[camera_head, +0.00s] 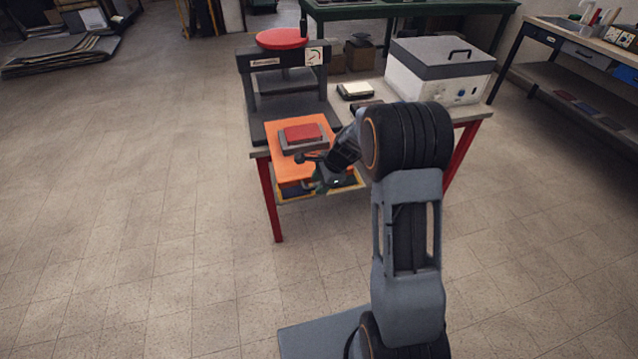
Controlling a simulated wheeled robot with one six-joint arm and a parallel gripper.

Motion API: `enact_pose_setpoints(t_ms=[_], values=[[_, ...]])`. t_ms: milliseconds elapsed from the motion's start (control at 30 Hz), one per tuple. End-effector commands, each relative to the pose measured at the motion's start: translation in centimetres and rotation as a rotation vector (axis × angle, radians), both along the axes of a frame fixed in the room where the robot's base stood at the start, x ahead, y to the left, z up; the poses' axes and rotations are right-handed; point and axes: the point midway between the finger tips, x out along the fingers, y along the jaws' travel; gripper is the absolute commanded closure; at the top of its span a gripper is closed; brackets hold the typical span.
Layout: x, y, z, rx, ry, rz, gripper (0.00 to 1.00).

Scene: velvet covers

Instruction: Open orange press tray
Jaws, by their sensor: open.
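The orange tray (286,165) juts out from the base of a dark press (288,100) over the front left edge of a table. A red block (302,133) on a grey plate (285,147) lies on the tray. My gripper (312,174) is at the tray's front right part, in front of the red block. The gripper is open. Its fingertips are small and dark here, and I cannot tell whether they touch the tray. My arm hides part of the tray's right side and the table behind it.
The table has red legs (270,200). A white box with a grey lid (440,72) stands at its right, and a small pale-topped item (355,90) lies between box and press. A workbench (590,50) stands far right. The floor left of the table is clear.

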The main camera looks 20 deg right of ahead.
Motion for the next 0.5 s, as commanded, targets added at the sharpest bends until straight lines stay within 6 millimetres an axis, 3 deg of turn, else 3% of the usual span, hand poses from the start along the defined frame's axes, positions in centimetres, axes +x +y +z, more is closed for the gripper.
enact_pose_setpoints(t_ms=[500], values=[[-1.7, -3.7, 8.8, -0.001, -0.005, -0.002, 0.6]])
